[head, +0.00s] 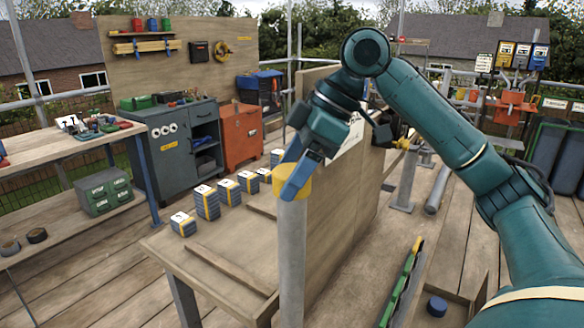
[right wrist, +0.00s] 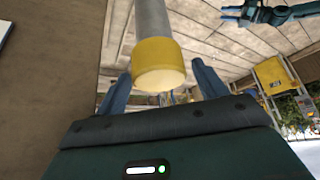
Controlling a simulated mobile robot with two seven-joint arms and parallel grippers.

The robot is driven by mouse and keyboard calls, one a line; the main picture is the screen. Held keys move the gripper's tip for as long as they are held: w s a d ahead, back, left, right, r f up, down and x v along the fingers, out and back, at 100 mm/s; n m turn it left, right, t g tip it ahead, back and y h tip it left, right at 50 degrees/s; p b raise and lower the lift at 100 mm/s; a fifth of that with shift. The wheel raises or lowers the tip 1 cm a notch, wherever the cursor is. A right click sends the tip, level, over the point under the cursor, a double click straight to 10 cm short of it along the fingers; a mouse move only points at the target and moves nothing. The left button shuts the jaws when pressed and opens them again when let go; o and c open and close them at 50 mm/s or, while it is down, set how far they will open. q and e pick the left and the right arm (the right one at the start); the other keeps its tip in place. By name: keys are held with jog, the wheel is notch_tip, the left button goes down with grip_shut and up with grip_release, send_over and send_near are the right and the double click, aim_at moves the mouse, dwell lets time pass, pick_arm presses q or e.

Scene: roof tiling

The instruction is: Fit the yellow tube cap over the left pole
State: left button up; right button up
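The yellow tube cap (head: 292,181) sits over the top end of the upright grey left pole (head: 291,265) in the head view. In the right wrist view the yellow cap (right wrist: 158,65) covers the end of the grey pole (right wrist: 153,18). My right gripper (head: 296,176) is at the cap from above. Its blue fingers (right wrist: 163,88) stand on either side of the cap, with a visible gap on both sides. My left gripper (right wrist: 232,13) shows small at the top right of the right wrist view; its finger opening is unclear.
A tall wooden panel (head: 345,190) stands close to the right of the pole. A wooden table (head: 200,265) with several small stacks (head: 207,202) is at the left. A long rack (head: 402,285) and a blue round piece (head: 436,306) lie at the lower right.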

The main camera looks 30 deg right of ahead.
pick_arm(q)
jog(key=shift+f, duration=0.1)
pick_arm(e)
jog(key=shift+o, duration=0.7)
pick_arm(q)
jog(key=shift+s+a+g+p, duration=0.25)
jog(key=shift+a+p, duration=0.2)
jog(key=shift+p, duration=0.65)
pick_arm(e)
jog(key=v, duration=1.3)
jog(key=shift+d, duration=0.1)
